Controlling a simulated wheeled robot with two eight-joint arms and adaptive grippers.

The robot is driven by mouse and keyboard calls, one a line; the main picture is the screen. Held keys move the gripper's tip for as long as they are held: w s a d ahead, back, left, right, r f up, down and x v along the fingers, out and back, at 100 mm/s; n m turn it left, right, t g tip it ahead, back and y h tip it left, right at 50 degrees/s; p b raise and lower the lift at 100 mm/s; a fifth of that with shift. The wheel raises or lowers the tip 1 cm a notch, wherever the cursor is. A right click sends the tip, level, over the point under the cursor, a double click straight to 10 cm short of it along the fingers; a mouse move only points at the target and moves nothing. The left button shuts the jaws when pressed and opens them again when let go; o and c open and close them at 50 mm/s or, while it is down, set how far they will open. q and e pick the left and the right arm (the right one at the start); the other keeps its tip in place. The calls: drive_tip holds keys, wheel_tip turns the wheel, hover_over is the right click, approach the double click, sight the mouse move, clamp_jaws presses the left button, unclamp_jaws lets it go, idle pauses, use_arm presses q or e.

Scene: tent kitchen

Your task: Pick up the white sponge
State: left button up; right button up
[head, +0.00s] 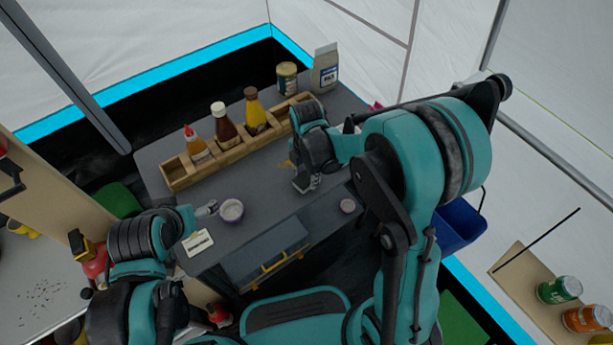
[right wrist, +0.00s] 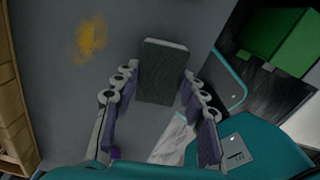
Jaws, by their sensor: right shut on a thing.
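A rectangular block, which I take for the white sponge (right wrist: 165,70), sits between the fingertips of my right gripper (right wrist: 158,90) in the right wrist view. It looks dark grey-green in shadow there. In the head view my right gripper (head: 306,183) points down low over the grey table; the sponge is mostly hidden by the fingers. The right gripper is shut on the block. Whether the block touches the tabletop I cannot tell. My left gripper (head: 207,209) is by a small purple-rimmed bowl (head: 231,210); its opening is too small to make out.
A wooden rack (head: 181,172) with sauce bottles (head: 227,130) runs along the table's back. A yellow stain (right wrist: 91,38) is on the tabletop. A blue bin (head: 458,226) stands right.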

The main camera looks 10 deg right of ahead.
sight(306, 178)
wheel_tip(306, 178, up, 3)
drive_tip(key=shift+r+p, duration=0.15)
drive_tip(key=shift+p, duration=0.6)
drive_tip(key=s+d+r+p, duration=0.4)
drive_tip(key=s+d+r, duration=0.2)
drive_tip(key=s+d, duration=0.2)
drive_tip(key=shift+d+r, duration=0.15)
drive_tip(key=shift+r, duration=0.25)
drive_tip(key=shift+s, duration=0.1)
drive_tip(key=shift+c, duration=0.6)
